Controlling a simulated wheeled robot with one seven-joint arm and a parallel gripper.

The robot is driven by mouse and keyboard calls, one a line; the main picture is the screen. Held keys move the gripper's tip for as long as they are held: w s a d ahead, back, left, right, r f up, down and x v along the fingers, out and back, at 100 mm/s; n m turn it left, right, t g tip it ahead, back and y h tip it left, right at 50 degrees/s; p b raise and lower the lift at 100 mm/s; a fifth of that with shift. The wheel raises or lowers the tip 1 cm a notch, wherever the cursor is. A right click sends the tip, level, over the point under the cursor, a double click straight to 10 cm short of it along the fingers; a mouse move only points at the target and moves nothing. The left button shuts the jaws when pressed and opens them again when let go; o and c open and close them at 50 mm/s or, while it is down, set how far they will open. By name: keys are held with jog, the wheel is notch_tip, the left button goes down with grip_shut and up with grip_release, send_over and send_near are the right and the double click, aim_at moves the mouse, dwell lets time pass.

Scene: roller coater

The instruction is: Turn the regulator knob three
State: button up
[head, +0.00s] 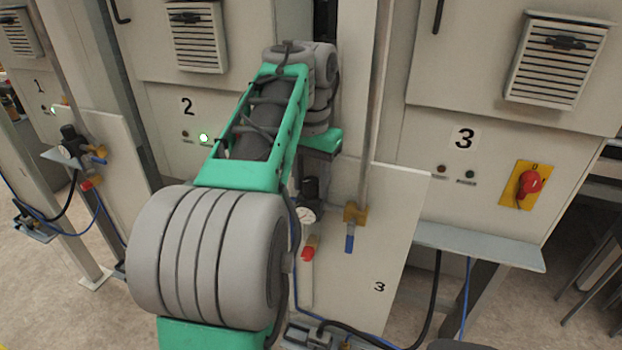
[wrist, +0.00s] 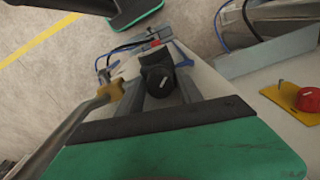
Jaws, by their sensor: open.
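The regulator knob of unit three is black. It shows in the head view (head: 310,188), just above a round gauge (head: 303,214) and below the end of my arm. My gripper (wrist: 159,80) is open, with one grey finger on each side of the knob. I cannot tell whether either finger touches it. In the head view my arm and the green gripper body hide most of the fingers.
A brass fitting with a blue handle (head: 354,214) sits right of the knob, and a red valve (head: 308,254) is below it. A vertical post (head: 366,110) stands close by. A red switch on a yellow plate (head: 528,185) and a grey shelf (head: 480,245) are further right.

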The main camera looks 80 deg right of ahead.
aim_at(311, 179)
notch_tip(311, 179, up, 6)
jog(key=p, duration=0.4)
jog(key=shift+p, duration=0.4)
jog(key=shift+r, duration=0.85)
jog(key=w+a+f+n+t+h+b, duration=0.1)
jog(key=w+a+f+n, duration=0.25)
jog(key=w+a, duration=0.55)
jog(key=w+a+f+n+b, duration=0.1)
jog(key=w+a+f+n, duration=0.3)
jog(key=w, duration=0.8)
jog(key=w+a+f+n+t, duration=0.1)
jog(key=w+a+f+n, duration=0.1)
jog(key=a, duration=0.7)
jog(key=w+a+f+n+t+b, duration=0.1)
jog(key=a+f+n, duration=0.4)
jog(key=a, duration=0.5)
jog(key=w+a+f+n+t+y+b, duration=0.1)
jog(key=w+a+f+n, duration=0.2)
jog(key=a+n, duration=0.3)
jog(key=a+f, duration=0.1)
jog(key=a, duration=0.3)
jog(key=shift+a+t, duration=0.25)
jog(key=shift+t, duration=0.05)
